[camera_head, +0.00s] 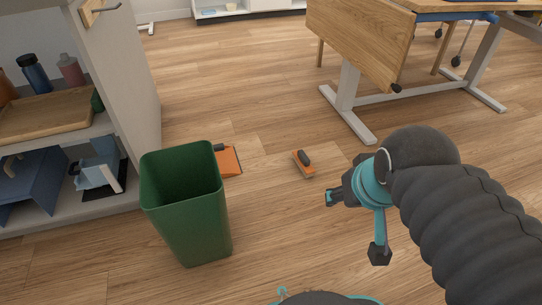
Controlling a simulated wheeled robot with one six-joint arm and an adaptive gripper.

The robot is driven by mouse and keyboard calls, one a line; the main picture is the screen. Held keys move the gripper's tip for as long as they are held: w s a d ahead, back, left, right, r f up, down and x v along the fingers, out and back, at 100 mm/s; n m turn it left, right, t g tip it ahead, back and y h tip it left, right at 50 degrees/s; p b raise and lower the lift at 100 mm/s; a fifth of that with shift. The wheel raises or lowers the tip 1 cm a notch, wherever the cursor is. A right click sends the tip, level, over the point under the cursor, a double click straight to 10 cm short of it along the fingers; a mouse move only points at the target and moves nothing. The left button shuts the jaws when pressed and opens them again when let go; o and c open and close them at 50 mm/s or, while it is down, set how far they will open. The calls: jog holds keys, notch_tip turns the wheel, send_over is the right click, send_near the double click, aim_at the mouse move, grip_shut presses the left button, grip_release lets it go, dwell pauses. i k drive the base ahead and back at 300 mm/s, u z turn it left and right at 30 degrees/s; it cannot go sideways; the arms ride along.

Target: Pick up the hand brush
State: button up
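The hand brush (303,164) lies on the wooden floor near the middle of the view. It has an orange body with a dark handle part on top. My gripper (331,198) is at the end of my dark arm, to the right of and nearer than the brush in the picture, and apart from it. Its fingers are small here and seen side-on, so I cannot tell whether they are open or shut. I see nothing held in it.
A green bin (187,205) stands left of the brush. An orange dustpan-like piece (229,160) lies partly behind it. A shelf unit (125,60) stands at left. A table leg (347,105) stands beyond the brush at right. The floor around the brush is clear.

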aim_at(303, 160)
jog(key=z, duration=0.05)
jog(key=k, duration=0.4)
jog(key=z, duration=0.95)
jog(key=i, duration=0.95)
jog(key=u, duration=0.4)
jog(key=i, duration=0.65)
jog(key=u, duration=0.55)
